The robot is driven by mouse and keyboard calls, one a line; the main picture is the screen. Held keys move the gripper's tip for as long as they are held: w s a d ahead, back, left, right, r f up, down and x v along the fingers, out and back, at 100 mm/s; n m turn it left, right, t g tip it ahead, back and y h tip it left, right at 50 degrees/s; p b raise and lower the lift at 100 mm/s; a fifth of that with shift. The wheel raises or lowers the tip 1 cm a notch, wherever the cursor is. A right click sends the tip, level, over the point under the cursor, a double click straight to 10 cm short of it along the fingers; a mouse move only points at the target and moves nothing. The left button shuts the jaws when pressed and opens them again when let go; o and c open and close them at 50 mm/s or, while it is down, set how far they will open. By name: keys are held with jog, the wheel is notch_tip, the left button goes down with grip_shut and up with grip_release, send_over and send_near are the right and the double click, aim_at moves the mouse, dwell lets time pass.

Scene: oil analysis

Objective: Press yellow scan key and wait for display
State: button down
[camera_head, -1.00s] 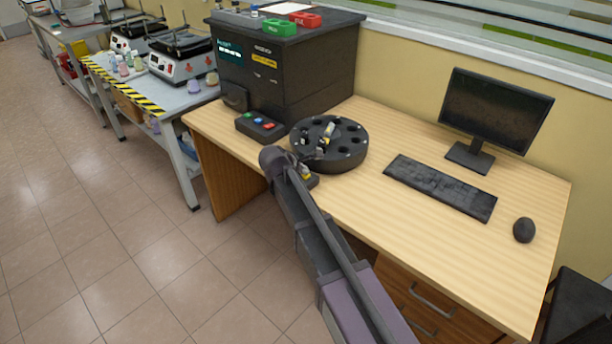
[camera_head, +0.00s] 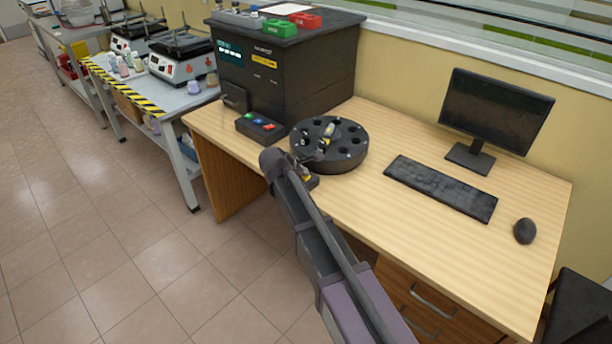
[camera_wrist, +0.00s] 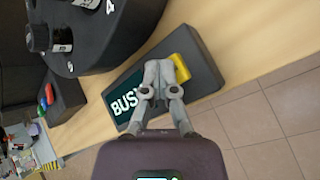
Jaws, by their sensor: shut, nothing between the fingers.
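The yellow scan key (camera_wrist: 180,68) sits on a dark key box (camera_wrist: 206,70) at the desk's front edge, beside the round carousel. In the wrist view a display (camera_wrist: 126,98) on this box reads "BUS", with the rest hidden behind my gripper. My gripper (camera_wrist: 160,68) is shut and empty, its tips at the left edge of the yellow key; I cannot tell whether they touch it. In the head view the yellow key (camera_head: 307,178) and its box are partly hidden by my arm.
The black carousel (camera_head: 345,158) holds a few vials close by my gripper. Behind it stand a black analyser (camera_head: 318,75) and a button box (camera_head: 258,128). A keyboard (camera_head: 440,187), monitor (camera_head: 497,108) and mouse (camera_head: 524,231) are to the right. The desk's front right is clear.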

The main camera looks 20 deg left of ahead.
jog(key=shift+r+p, duration=0.8)
jog(key=shift+r, duration=0.1)
notch_tip(320, 180, up, 5)
jog(key=p, duration=0.5)
dwell(0.9)
jog(key=s+d+r+m+g+p, duration=0.1)
jog(key=s+d+m+g+p, duration=0.15)
jog(key=d+m, duration=0.7)
jog(key=s+d+m+g+p, duration=0.1)
jog(key=d+m+g+p, duration=0.15)
jog(key=d, duration=1.35)
jog(key=s+d+r+m+g+y+p, duration=0.1)
jog(key=s+d+m+g+p, duration=0.1)
jog(key=s+d+m, duration=0.3)
jog(key=s+d+r+m+g+y+p, duration=0.1)
jog(key=s+d+m, duration=0.5)
jog(key=d, duration=0.7)
jog(key=shift+s+d+r+m+g+y+p, duration=0.35)
jog(key=shift+s+r+p, duration=0.25)
jog(key=shift+s+p, duration=0.4)
